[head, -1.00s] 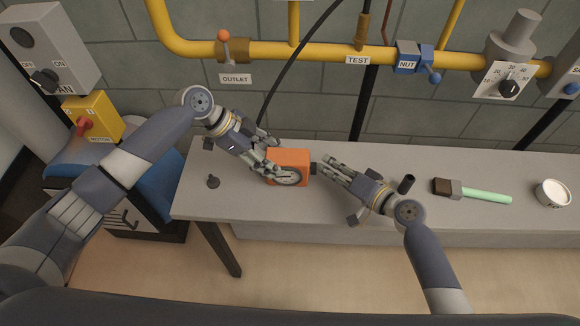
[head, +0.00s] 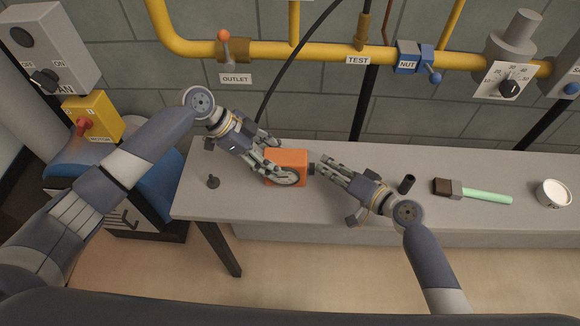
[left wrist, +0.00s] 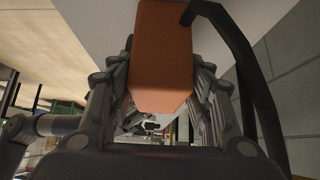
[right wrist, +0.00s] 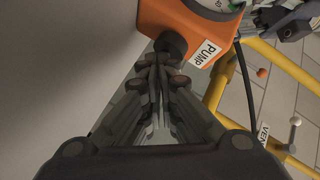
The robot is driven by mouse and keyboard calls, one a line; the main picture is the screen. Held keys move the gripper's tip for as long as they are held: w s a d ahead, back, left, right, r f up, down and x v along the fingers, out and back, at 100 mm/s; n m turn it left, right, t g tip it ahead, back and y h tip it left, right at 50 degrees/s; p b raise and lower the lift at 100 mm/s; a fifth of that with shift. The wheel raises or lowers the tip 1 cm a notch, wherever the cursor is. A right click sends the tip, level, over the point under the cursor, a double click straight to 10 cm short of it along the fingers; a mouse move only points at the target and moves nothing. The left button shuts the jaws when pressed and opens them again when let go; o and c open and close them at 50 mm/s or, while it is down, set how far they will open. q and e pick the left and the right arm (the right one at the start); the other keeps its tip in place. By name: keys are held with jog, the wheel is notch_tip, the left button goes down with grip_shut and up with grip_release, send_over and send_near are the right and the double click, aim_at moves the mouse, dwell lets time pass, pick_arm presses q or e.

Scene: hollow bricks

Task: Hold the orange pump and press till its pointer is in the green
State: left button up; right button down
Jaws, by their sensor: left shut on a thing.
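The orange pump (head: 290,158) sits on the grey bench, with a round dial (head: 287,177) on its front and a dark button (head: 312,169) on its right side. The dial's pointer is too small to read. My left gripper (head: 275,160) is shut on the pump, and the orange body (left wrist: 160,60) fills its fingers in the left wrist view. My right gripper (head: 322,169) has its fingers together beside the button. In the right wrist view its fingertips (right wrist: 158,65) are at the dark button (right wrist: 171,44), seemingly touching; a PUMP label (right wrist: 206,53) shows on the pump.
A black hose (head: 285,75) rises behind the pump. Yellow pipes (head: 330,53) run along the wall. On the bench (head: 245,205) are a small dark knob (head: 213,182), a dark cylinder (head: 406,184), a green-handled brush (head: 485,196) and a white tub (head: 553,193).

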jog(key=shift+d, duration=3.1)
